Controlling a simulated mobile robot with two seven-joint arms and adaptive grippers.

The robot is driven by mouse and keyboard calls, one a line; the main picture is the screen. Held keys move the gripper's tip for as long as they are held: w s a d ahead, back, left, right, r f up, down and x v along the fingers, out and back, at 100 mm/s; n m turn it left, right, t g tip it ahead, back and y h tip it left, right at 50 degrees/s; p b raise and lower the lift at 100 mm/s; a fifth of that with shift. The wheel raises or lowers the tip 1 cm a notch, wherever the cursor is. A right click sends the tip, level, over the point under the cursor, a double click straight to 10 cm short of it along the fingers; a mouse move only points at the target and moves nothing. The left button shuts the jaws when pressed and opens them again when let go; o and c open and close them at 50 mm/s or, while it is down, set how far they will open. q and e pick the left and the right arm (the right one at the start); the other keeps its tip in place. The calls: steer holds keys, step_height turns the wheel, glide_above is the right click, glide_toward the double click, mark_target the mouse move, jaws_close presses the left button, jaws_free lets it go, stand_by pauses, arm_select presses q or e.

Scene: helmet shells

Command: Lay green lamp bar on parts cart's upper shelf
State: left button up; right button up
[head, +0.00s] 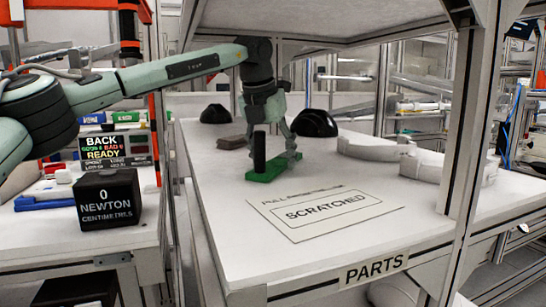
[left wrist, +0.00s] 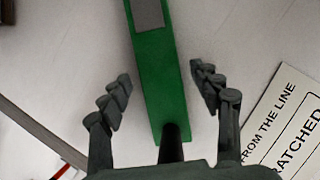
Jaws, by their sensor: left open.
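The green lamp bar (head: 262,177) lies flat on the white surface of the parts cart (head: 235,240), behind a printed sheet. A black upright post stands at its near end. In the left wrist view the bar (left wrist: 163,80) runs between my left gripper's fingers (left wrist: 161,76), which are spread apart with a gap on both sides. In the head view my left gripper (head: 280,150) points down over the bar and partly hides it. My right gripper is not in view.
A sheet marked SCRATCHED (head: 325,212) lies in front of the bar. Black domed shells (head: 315,124), a brownish block (head: 231,142) and pale curved parts (head: 425,163) are around it. A cart upright (head: 467,130) and overhead shelf (head: 310,22) bound the space. A black cube (head: 107,197) sits left.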

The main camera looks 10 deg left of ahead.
arm_select(q)
steer(key=shift+r, duration=0.25)
steer(key=v, duration=0.4)
steer(key=s+b, duration=0.1)
steer(key=s, duration=0.3)
steer(key=s+a+b, duration=0.1)
steer(key=s, duration=0.3)
steer(key=s+a+b, duration=0.1)
steer(key=s, duration=0.3)
steer(key=shift+a+r, duration=0.2)
steer(key=shift+r, duration=0.1)
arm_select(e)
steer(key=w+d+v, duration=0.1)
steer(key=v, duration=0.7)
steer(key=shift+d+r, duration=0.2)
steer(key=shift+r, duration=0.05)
